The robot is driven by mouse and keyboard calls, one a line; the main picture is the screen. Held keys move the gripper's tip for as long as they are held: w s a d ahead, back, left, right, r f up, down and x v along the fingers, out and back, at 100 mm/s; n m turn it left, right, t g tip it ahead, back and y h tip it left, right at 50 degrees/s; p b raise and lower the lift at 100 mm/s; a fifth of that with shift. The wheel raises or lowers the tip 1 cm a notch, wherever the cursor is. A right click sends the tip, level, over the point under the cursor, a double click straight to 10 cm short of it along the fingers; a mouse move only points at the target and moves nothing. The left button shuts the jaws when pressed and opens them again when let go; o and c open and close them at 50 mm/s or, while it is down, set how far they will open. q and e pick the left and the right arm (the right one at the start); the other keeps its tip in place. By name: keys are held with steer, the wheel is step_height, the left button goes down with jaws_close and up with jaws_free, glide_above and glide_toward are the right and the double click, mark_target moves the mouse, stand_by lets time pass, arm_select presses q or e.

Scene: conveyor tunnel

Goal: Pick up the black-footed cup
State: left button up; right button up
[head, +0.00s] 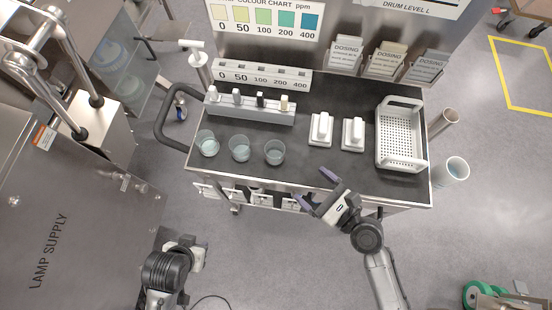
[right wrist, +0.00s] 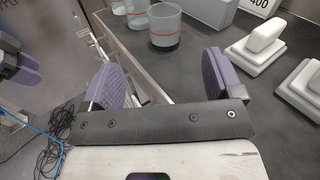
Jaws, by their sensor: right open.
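Three clear cups stand in a row on the dark cart top. The rightmost cup (head: 274,152) also shows in the right wrist view (right wrist: 165,26), upright, with a red line and a dark band at its foot. The middle cup (head: 240,148) and left cup (head: 207,144) stand beside it; their feet are unclear. My right gripper (head: 314,188) is open and empty at the cart's front edge, right of and in front of the rightmost cup, apart from it. My left gripper (head: 196,257) is low at the left, before the cart; its fingers are not clear.
Behind the cups is a grey rack (head: 250,110) with several bottles. Two white blocks on bases (head: 320,130) (head: 353,134) and a white perforated basket (head: 405,165) stand to the right. The cart's front rim (head: 300,189) runs below the cups. Bare cart top lies right of the cups.

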mark_target(282, 157)
steer(key=shift+w+f+m+b, duration=0.4)
steer(key=shift+f+m, duration=0.25)
steer(key=shift+m, duration=0.05)
steer(key=shift+t, duration=0.3)
steer(key=x, duration=0.8)
steer(key=shift+w+a, duration=0.1)
steer(key=shift+a, duration=0.1)
steer(key=shift+r+b+x, duration=0.15)
steer(key=shift+b+x, duration=0.25)
steer(key=shift+x, duration=0.9)
steer(key=shift+r+b+x, duration=0.1)
steer(key=shift+b+x, duration=0.3)
steer(key=shift+x, duration=0.9)
steer(key=c, duration=1)
steer(key=shift+r, duration=0.15)
